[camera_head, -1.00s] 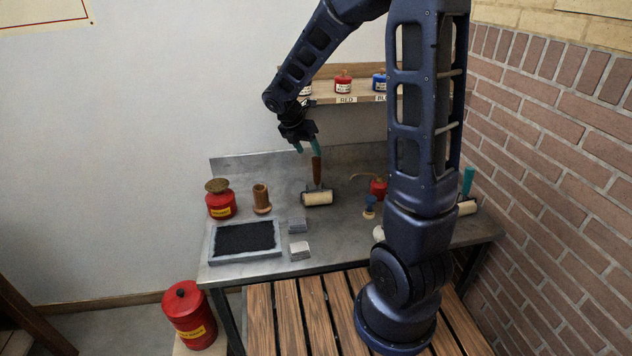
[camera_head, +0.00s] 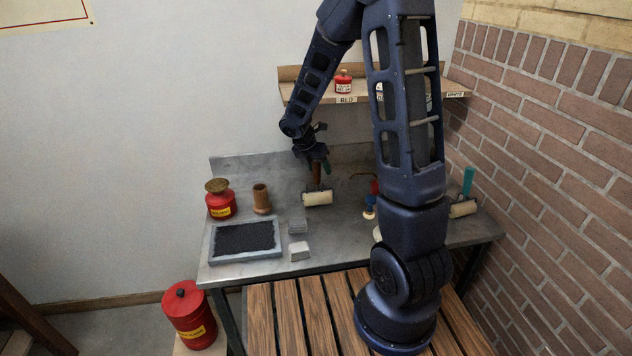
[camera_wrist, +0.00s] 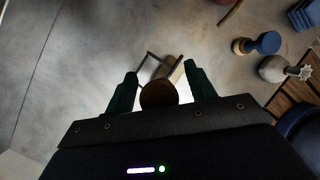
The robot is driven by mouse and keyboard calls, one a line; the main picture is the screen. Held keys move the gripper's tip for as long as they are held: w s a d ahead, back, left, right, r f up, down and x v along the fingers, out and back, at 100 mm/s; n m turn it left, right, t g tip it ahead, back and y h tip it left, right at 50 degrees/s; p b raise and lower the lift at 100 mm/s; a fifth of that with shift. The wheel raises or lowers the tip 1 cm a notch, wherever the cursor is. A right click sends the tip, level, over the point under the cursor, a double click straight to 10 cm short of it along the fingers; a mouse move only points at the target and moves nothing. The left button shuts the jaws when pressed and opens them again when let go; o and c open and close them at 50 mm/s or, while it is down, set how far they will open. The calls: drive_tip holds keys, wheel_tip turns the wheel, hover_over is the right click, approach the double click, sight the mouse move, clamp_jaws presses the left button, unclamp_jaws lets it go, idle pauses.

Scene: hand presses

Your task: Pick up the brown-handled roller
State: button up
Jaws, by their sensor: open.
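The brown-handled roller (camera_head: 317,198) has a cream cylinder and an upright brown handle, and stands on the grey metal bench. My gripper (camera_head: 320,167) is open at the top of its handle in the head view. In the wrist view the round brown handle end (camera_wrist: 158,95) lies between the two green fingertips of my gripper (camera_wrist: 160,88), with a visible space to the right finger. The roller's metal frame and part of its cylinder show beyond the handle. A second roller (camera_head: 463,208) with a teal handle stands at the bench's right end.
A blue-and-wood stamp (camera_head: 369,207) stands right of the roller. A shelf (camera_head: 300,91) hangs above; a brick wall is at right.

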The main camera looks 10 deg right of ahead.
drive_tip(key=shift+f, duration=0.1)
drive_tip(key=shift+c, duration=0.4)
drive_tip(key=c, duration=0.9)
